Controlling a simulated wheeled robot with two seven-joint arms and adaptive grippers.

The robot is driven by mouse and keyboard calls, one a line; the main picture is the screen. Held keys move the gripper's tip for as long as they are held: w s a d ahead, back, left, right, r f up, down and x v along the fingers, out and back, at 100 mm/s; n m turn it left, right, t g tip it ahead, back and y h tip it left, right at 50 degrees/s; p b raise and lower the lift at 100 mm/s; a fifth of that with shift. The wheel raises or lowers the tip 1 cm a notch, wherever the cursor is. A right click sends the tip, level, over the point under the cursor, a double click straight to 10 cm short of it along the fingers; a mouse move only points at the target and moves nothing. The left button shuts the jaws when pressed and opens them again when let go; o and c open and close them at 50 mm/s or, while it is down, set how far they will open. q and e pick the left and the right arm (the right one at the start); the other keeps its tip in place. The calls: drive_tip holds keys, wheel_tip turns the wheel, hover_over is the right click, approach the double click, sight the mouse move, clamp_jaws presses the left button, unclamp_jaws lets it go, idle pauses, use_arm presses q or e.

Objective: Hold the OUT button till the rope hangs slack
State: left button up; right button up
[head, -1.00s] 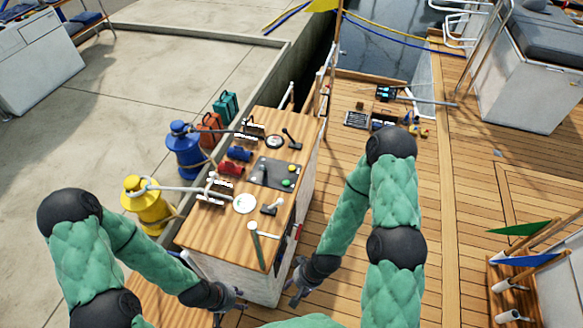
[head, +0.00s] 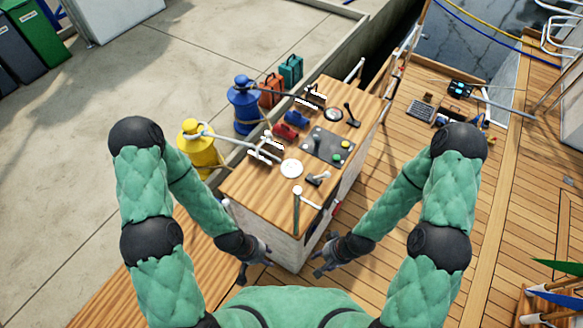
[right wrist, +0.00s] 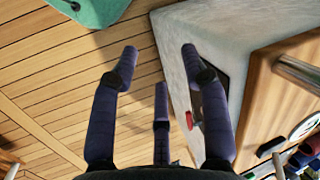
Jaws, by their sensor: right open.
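A wood-topped console (head: 258,192) stands ahead of me. A dark panel (head: 318,136) on its top carries a green button (head: 336,157) and a yellow button (head: 345,145); I cannot read which is OUT. A pale rope or bar (head: 228,138) runs taut-looking from the yellow drum (head: 200,155) to the console; a dark one runs from the blue drum (head: 242,95). My left gripper (head: 255,270) is empty, low by the console's near side, its fingers apart. My right gripper (head: 323,260) is open and empty, low beside the console; its spread fingers show in the right wrist view (right wrist: 160,65).
Levers (head: 318,179), a white disc (head: 292,168), red (head: 286,131) and blue (head: 298,118) parts crowd the console top. A post (head: 296,205) stands at its near edge. Orange (head: 271,90) and teal (head: 291,69) cases stand behind.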

drive_tip(key=shift+c, duration=0.3)
clamp_jaws()
idle(1.3)
